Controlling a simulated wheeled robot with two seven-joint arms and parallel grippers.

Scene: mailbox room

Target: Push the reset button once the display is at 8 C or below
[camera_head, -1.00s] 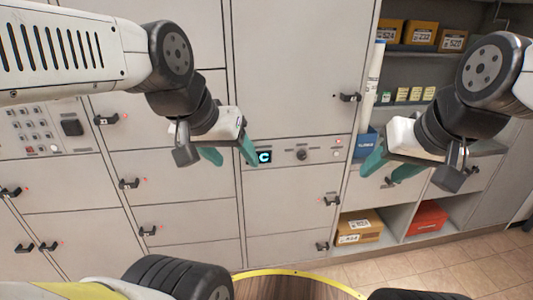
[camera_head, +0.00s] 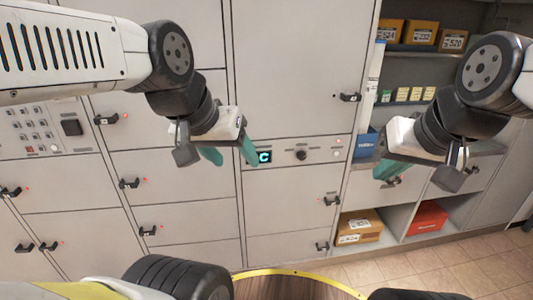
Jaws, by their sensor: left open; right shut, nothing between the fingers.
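The small black display (camera_head: 264,157) sits on the control strip of the grey locker wall. A bluish letter C shows on it; its left part is hidden behind a fingertip of my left gripper, so no number is readable. To its right are a dark round knob (camera_head: 301,155) and a small pale round button (camera_head: 336,154). I cannot read the labels, so I cannot tell whether this button is the reset. My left gripper (camera_head: 230,155) is open and empty in front of the display's left side. My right gripper (camera_head: 386,171) is shut and empty, right of the button and apart from it.
A keypad panel (camera_head: 35,131) is on the lockers at left. Shelves at right hold a blue box (camera_head: 367,143), brown parcels (camera_head: 358,229) and a red box (camera_head: 428,217). A round wooden surface with a yellow rim (camera_head: 290,273) is at the bottom. Black locker handles stick out.

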